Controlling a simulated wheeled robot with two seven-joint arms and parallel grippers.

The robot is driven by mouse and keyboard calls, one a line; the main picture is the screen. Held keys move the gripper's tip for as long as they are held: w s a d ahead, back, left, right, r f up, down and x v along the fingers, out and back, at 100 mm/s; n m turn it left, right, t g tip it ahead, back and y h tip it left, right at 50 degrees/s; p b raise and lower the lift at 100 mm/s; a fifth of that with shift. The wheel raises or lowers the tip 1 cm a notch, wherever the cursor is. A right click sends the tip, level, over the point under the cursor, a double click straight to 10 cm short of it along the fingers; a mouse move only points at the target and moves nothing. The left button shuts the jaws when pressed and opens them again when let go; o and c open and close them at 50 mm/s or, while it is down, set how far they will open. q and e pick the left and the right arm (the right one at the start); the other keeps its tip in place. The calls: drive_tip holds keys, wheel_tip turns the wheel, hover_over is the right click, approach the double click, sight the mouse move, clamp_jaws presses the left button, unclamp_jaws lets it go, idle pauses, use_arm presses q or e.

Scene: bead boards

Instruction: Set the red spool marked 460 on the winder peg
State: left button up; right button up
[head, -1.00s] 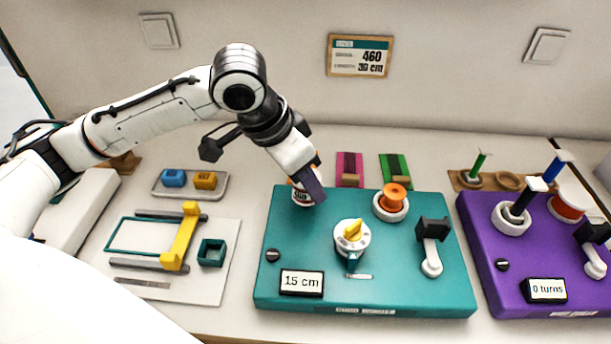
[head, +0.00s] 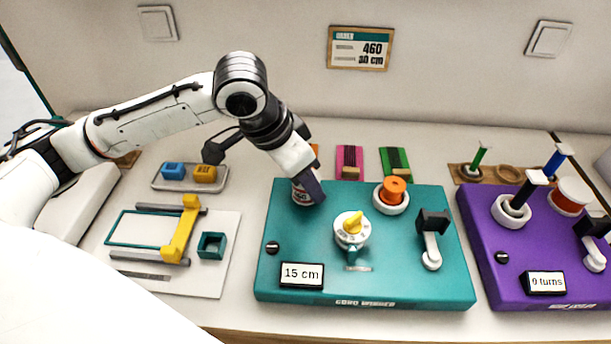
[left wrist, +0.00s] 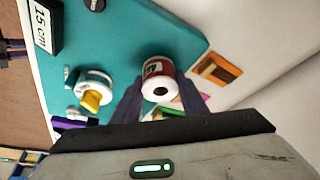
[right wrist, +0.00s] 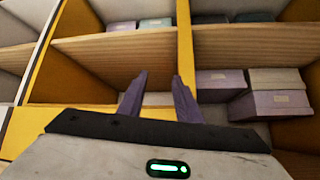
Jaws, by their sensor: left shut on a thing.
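The red spool (head: 302,194) has white ends and a label, only part of which I can read. It is at the back left corner of the teal cord winder board (head: 320,250). My left gripper (head: 310,187) is shut on it. The left wrist view shows the spool (left wrist: 158,78) between the fingers (left wrist: 160,98), with a dark hole in its white end. The winder peg under it is hidden, and I cannot tell whether the spool touches the board. My right gripper (right wrist: 160,88) is open and empty, facing shelves with boxes.
The teal board carries a dial (head: 351,230), an orange spool (head: 393,190), a crank (head: 431,240) and a 15 cm display (head: 302,276). A purple board (head: 520,250) stands right, a white frame board (head: 200,275) left. An order card (head: 360,49) reads 460, 30 cm.

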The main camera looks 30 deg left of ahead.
use_arm(q)
drive_tip(key=shift+f, duration=0.5)
drive_tip(key=o, duration=1.2)
drive_tip(key=shift+c, duration=0.2)
